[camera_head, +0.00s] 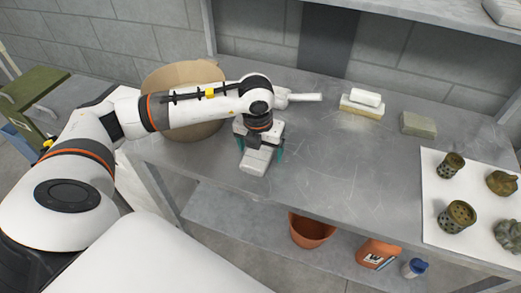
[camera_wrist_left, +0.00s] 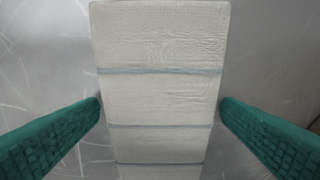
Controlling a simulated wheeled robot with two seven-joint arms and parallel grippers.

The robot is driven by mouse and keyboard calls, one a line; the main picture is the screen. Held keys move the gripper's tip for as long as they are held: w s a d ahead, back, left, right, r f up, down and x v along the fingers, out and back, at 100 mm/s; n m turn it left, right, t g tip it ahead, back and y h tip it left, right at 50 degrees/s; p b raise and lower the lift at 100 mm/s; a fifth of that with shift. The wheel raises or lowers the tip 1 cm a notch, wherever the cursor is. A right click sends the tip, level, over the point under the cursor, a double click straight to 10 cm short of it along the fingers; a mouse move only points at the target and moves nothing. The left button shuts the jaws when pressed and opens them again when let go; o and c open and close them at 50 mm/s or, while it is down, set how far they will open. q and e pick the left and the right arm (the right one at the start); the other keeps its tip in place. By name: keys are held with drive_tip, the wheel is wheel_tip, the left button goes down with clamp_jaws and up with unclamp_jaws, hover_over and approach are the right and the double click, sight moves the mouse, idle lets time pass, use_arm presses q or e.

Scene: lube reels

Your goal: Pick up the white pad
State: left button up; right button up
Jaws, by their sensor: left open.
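A white pad (camera_head: 256,161) lies on the grey metal bench, under my left gripper. The wrist covers part of the pad in the head view. My right gripper is not in view.
A white block on a tan one (camera_head: 361,108) and a grey-green block (camera_head: 418,124) stand further right. Brown metal parts (camera_head: 458,214) sit on a white sheet (camera_head: 436,175). A cardboard-coloured bin (camera_head: 190,75) stands behind my arm. The bench middle is clear.

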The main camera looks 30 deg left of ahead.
use_arm(q)
drive_tip(key=shift+c, duration=0.6)
drive_tip(key=c, duration=0.9)
drive_tip(key=shift+r, duration=0.1)
drive_tip(key=shift+c, duration=0.2)
